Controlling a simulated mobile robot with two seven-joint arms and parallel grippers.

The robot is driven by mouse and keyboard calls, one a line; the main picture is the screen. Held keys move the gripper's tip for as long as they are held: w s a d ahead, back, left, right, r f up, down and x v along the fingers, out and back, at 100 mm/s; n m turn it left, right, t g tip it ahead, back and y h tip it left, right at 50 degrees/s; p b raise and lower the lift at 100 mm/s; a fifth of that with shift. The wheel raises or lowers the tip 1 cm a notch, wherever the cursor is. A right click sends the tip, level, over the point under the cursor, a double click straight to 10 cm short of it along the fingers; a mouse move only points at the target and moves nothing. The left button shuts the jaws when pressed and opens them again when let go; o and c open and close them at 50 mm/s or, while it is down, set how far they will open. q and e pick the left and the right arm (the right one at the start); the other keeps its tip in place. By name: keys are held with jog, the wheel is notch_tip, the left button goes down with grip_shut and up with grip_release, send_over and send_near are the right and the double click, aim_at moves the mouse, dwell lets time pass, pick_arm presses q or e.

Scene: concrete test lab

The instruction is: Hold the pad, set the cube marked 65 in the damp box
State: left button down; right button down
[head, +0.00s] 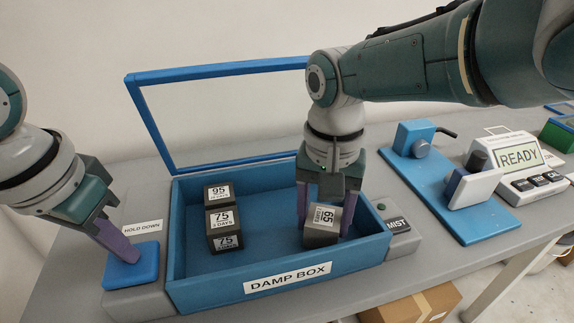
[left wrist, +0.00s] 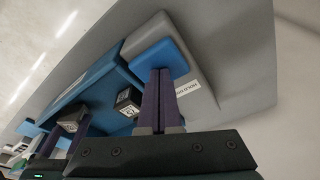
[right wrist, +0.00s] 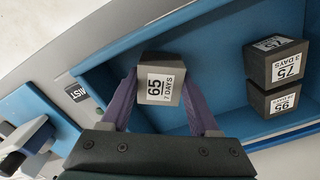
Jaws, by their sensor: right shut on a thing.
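The grey cube marked 65 (head: 320,232) is inside the blue damp box (head: 215,292), near its right end. My right gripper (head: 326,210) is shut on it, one finger on each side. In the right wrist view the cube (right wrist: 160,82) shows "65, 7 days" between the fingers. I cannot tell whether its underside touches the box floor. The blue pad (head: 145,266) sits by the "HOLD DOWN" label, left of the box. My left gripper (head: 132,257) has its fingers together, tips on the pad; the left wrist view shows this pad (left wrist: 155,45) too.
Two dark cubes, one marked 95 (head: 217,193) and one marked 75 (head: 223,222), stand in the box's left half. The blue-framed lid (head: 150,125) stands open behind. A mist button (head: 398,225), a blue fixture (head: 440,185) and a display reading READY (head: 520,158) are to the right.

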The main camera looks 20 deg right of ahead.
jog(key=shift+c, duration=0.2)
grip_release()
jog(key=shift+s+r+g, duration=0.1)
jog(key=shift+r+g, duration=0.2)
jog(key=shift+r, duration=0.6)
jog(key=shift+s+a+r+g+y, duration=0.15)
jog(key=shift+s+r+g, duration=0.2)
jog(key=shift+r, duration=0.7)
jog(key=shift+s+a+r+g+y, duration=0.1)
jog(key=shift+s+r+g+y, duration=0.15)
jog(key=shift+r, duration=0.75)
jog(key=shift+s+a+r+g+y, duration=0.1)
jog(key=shift+s+r+g, duration=0.25)
jog(key=shift+r, duration=0.7)
pick_arm(q)
jog(key=shift+r, duration=0.1)
pick_arm(e)
jog(key=shift+w+r, duration=0.1)
jog(key=shift+r, duration=0.05)
pick_arm(q)
notch_tip(320, 180, up, 10)
jog(key=p, duration=1.1)
pick_arm(e)
jog(key=s+a+v, duration=0.1)
jog(key=s+v, duration=0.1)
jog(key=v, duration=0.8)
jog(key=shift+r, duration=0.65)
jog(key=shift+s, duration=0.1)
